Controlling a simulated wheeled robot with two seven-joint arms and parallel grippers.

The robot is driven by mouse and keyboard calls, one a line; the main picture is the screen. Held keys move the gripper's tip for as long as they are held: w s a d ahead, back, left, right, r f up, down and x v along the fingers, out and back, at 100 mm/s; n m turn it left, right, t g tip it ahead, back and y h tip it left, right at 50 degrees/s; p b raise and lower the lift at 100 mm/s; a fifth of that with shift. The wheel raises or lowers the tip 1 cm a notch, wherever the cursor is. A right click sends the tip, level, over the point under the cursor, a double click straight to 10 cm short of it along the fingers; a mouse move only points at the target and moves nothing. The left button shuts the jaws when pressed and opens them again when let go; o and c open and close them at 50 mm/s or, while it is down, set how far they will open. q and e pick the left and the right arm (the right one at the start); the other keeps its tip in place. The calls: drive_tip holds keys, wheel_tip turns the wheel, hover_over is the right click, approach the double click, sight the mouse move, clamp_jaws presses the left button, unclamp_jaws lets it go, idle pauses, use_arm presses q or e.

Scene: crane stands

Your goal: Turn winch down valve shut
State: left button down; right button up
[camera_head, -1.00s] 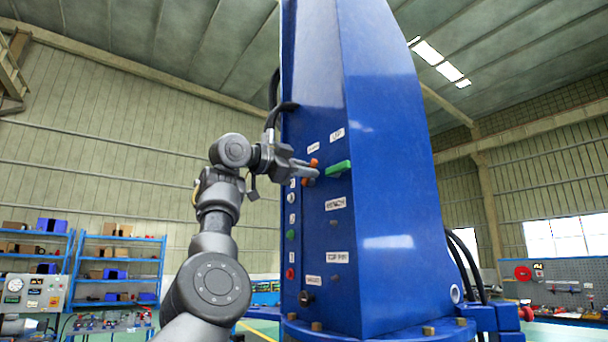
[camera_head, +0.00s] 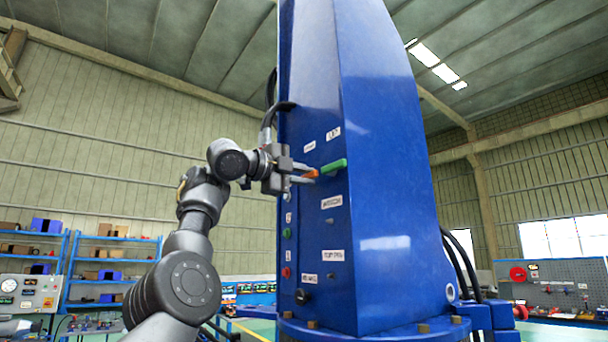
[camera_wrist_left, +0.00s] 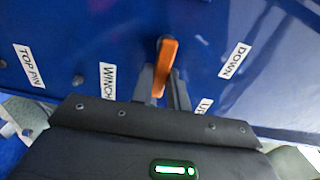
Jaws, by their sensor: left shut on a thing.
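An orange valve handle (camera_head: 312,173) sits on the left face of the blue crane column (camera_head: 385,190), under the DOWN label (camera_head: 310,147) and left of the green handle (camera_head: 334,166). It lies nearly level in the head view. My left gripper (camera_head: 300,173) is shut on it, one finger above and one below. In the left wrist view the orange handle (camera_wrist_left: 165,62) stands between the two fingers of my left gripper (camera_wrist_left: 163,88), with the DOWN label (camera_wrist_left: 235,60) to its right and the WINCH label (camera_wrist_left: 107,80) to its left. My right gripper is not in view.
The WINCH label (camera_head: 331,202) and the TOP PIN label (camera_head: 332,255) are lower on the column, with small knobs nearby. A red button (camera_head: 286,272) is on its left edge. Black hoses (camera_head: 268,100) run close above my gripper. Blue shelves (camera_head: 105,265) stand far behind.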

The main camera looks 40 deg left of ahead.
use_arm(q)
drive_tip(key=shift+f+m, duration=0.25)
drive_tip(key=shift+m, duration=0.05)
drive_tip(key=c, duration=1.4)
unclamp_jaws()
drive_tip(key=shift+r, duration=0.1)
drive_tip(key=shift+o, duration=0.2)
drive_tip(key=shift+s, duration=0.1)
drive_tip(key=b+v, duration=0.4)
drive_tip(key=v, duration=0.6)
drive_tip(key=shift+s+a, duration=0.15)
drive_tip(key=shift+s, duration=0.15)
